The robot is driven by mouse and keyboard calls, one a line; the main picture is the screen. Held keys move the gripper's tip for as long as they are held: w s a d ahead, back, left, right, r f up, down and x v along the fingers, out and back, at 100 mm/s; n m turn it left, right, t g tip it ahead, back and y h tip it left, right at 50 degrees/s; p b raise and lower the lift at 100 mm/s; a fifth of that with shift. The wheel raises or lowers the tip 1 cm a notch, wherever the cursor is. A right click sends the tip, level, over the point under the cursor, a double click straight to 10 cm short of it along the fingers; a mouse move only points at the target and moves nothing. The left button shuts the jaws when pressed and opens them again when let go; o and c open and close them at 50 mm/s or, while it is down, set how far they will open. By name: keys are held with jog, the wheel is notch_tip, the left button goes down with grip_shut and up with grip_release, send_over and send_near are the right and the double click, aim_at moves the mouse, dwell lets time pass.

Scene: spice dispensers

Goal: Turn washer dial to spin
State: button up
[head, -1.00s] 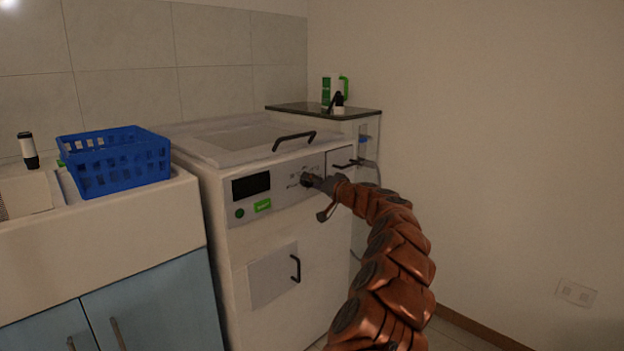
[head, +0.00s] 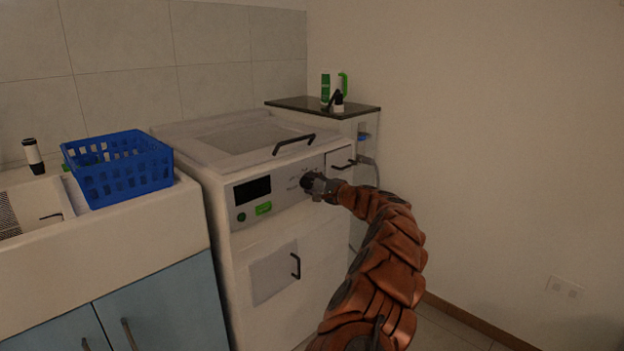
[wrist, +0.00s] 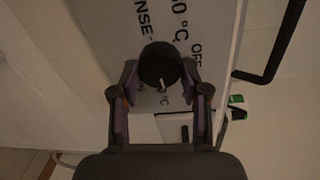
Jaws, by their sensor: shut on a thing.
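The washer (head: 275,245) stands against the tiled wall, with a dark display (head: 252,190) on its front panel. Its round black dial (wrist: 160,62) sits on that panel, with a white pointer mark at its lower edge in the wrist view. The labels "OFF", a "°C" setting and part of a word ending "NSE" show around it. My gripper (wrist: 159,76) is shut on the dial, one finger on each side. In the head view my gripper (head: 318,186) covers most of the dial. A spin label cannot be read.
A black lid handle (head: 294,143) and a door handle (head: 296,266) stick out from the washer. A blue basket (head: 118,170) rests on the counter at left. A dark-topped shelf (head: 300,104) with bottles stands behind the washer at right. Floor and wall at right are clear.

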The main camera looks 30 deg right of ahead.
jog(key=m+p, duration=0.4)
jog(key=m, duration=0.2)
jog(key=shift+y, duration=0.4)
jog(key=m+p, duration=0.2)
jog(key=m, duration=0.2)
jog(key=shift+f+m+p, duration=0.1)
jog(key=shift+m+p, duration=0.65)
jog(key=shift+m, duration=0.35)
jog(key=o, duration=1.2)
jog(key=shift+f, duration=0.1)
jog(key=shift+c, duration=0.2)
